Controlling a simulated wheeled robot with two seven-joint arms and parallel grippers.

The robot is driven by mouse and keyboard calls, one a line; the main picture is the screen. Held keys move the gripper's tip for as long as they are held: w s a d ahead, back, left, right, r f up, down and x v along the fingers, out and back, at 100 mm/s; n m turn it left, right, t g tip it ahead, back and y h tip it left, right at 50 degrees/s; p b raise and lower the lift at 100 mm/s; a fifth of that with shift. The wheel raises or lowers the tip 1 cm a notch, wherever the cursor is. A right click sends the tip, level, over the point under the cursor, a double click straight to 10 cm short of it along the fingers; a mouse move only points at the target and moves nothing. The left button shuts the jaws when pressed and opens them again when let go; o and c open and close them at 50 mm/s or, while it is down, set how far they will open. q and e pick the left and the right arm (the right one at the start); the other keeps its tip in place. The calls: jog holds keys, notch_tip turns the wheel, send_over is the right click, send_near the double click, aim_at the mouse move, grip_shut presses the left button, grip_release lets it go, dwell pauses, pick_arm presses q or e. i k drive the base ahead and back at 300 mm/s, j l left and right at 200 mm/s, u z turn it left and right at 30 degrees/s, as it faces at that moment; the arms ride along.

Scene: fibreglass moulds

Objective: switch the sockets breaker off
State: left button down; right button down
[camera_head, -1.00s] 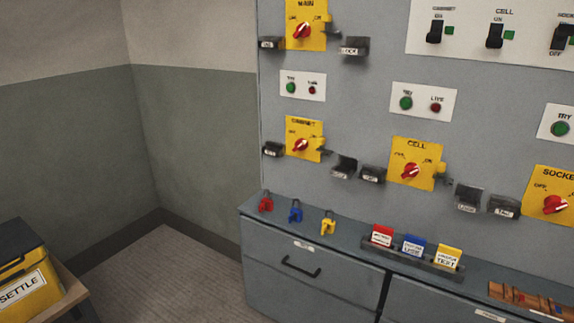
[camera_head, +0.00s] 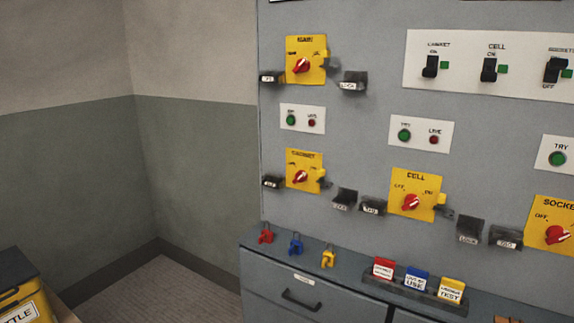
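The sockets breaker (camera_head: 556,70) is a black toggle on the white breaker plate (camera_head: 460,78) at the upper right, close to the picture's right edge. Its OFF label shows below the toggle, and no ON label can be read above it. The cabinet breaker (camera_head: 430,66) and cell breaker (camera_head: 489,70) sit to its left, with ON labels visible above their toggles. A green square stands beside each toggle. Neither of my grippers is in view.
Below are yellow rotary isolators, including cell (camera_head: 413,196) and sockets (camera_head: 552,226), with black holders jutting out beside them. Red, blue and yellow padlocks (camera_head: 296,244) and a tag rack (camera_head: 417,290) stand on the grey cabinet. A yellow box (camera_head: 20,302) is at lower left.

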aim_at(554, 65)
jog(key=z, duration=1.3)
